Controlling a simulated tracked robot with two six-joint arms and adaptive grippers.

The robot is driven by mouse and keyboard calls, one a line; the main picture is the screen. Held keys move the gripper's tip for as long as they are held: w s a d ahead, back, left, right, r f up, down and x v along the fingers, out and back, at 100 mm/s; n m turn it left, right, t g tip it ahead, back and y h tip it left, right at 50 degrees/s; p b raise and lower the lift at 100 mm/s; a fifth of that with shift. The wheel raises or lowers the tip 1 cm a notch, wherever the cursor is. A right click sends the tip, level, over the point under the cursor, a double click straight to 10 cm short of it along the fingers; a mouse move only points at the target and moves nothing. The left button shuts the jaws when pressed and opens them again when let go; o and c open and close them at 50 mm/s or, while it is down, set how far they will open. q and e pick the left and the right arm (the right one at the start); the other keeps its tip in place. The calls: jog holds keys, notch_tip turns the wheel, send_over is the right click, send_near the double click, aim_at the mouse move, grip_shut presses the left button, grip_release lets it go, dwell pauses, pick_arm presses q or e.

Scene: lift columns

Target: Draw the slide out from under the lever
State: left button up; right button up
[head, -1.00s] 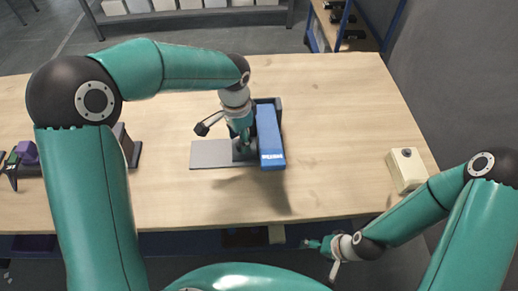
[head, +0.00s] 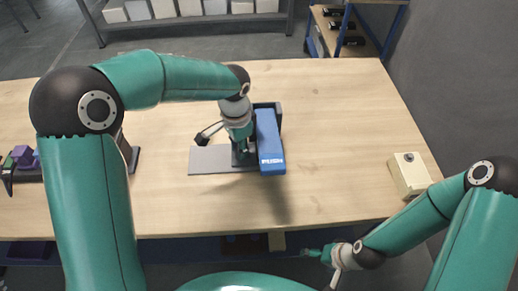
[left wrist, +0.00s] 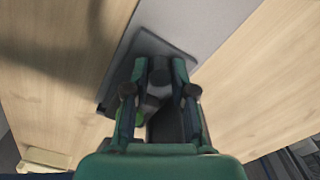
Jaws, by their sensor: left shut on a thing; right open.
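The blue lever (head: 269,142) lies on a dark housing (head: 276,107) at the middle of the bench, its lettered end toward me. A flat grey plate (head: 210,160) extends left from it; the plate also shows in the left wrist view (left wrist: 160,45). My left gripper (head: 242,153) is low over the plate's right end, just left of the lever. In the left wrist view its fingers (left wrist: 158,72) are shut about a dark piece (left wrist: 165,122), apparently the slide, mostly hidden by the gripper. My right gripper (head: 312,252) is open and empty, off the bench's front edge.
A pale box with a dark knob (head: 409,175) stands at the bench's right. The wooden bench (head: 335,120) is bare between lever and box.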

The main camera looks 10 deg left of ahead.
pick_arm(q)
jog(key=shift+s+a+b, duration=0.1)
jog(key=shift+s+a, duration=0.1)
jog(key=shift+a, duration=0.65)
jog(key=shift+s+a+b, duration=0.1)
jog(key=shift+s+a, duration=0.15)
jog(key=shift+a, duration=0.6)
jog(key=shift+s+a+b, duration=0.1)
jog(key=shift+s+a, duration=0.1)
jog(key=shift+a, duration=0.65)
jog(key=shift+s+a+r, duration=0.1)
jog(key=shift+s+a, duration=0.1)
jog(key=shift+a, duration=0.6)
jog(key=shift+s+a+f, duration=0.1)
jog(key=shift+s+a, duration=0.15)
jog(key=shift+a, duration=0.6)
jog(key=shift+s+a+r, duration=0.1)
jog(key=shift+s+a, duration=0.1)
jog(key=shift+a, duration=0.6)
jog(key=o, duration=0.9)
notch_tip(320, 180, up, 6)
jog(key=p, duration=0.4)
jog(key=shift+s, duration=0.1)
